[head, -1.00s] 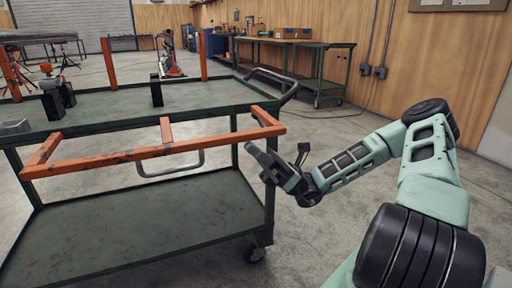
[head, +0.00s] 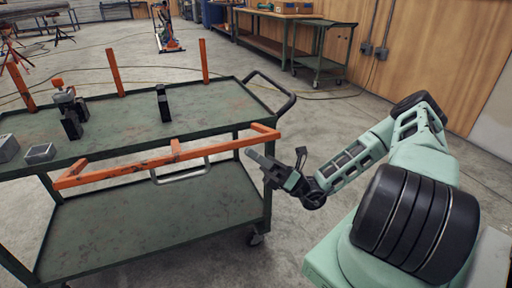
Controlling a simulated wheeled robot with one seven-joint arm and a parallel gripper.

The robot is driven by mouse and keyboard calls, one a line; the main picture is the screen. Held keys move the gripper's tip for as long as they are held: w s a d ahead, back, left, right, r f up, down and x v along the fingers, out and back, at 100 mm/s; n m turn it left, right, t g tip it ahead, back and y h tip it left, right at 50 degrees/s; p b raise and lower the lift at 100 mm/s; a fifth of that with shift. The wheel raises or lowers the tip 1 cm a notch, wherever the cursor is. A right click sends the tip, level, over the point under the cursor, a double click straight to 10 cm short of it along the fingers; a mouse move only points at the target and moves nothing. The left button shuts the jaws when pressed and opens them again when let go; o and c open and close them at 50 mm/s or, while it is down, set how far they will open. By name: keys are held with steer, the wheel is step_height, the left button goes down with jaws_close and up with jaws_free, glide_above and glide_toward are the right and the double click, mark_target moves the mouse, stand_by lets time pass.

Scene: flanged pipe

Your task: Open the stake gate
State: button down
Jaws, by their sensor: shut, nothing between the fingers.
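The stake gate (head: 130,169) is an orange frame along the near side of the green cart. Its long rail stands out in front of the cart's top edge, and short stakes run from it back to that edge. The frame looks swung outward and down, roughly level, not upright. My gripper (head: 252,156) is shut and empty, just below and in front of the rail's right end. Whether it touches the rail cannot be told.
The green cart (head: 110,222) has upright orange stakes (head: 115,68) on its far side. Black blocks (head: 163,103), a flanged part (head: 64,100) and grey boxes (head: 40,153) stand on its top shelf. A silver handle (head: 180,174) hangs below the gate.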

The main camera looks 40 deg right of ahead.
steer(key=shift+w+r+m+t+h+p, duration=0.15)
steer(key=shift+r+m+t+h+p, duration=0.65)
steer(key=shift+r+m+p, duration=0.8)
steer(key=shift+f+h+p, duration=0.3)
steer(key=shift+f+p, duration=0.1)
steer(key=shift+p, duration=0.05)
steer(key=shift+f, duration=0.1)
steer(key=a+f+b+v, duration=0.1)
steer(key=a+f+v, duration=0.1)
steer(key=v, duration=1)
steer(key=shift+s+d+f+b, duration=0.2)
steer(key=shift+s+b, duration=0.05)
steer(key=shift+b, duration=0.05)
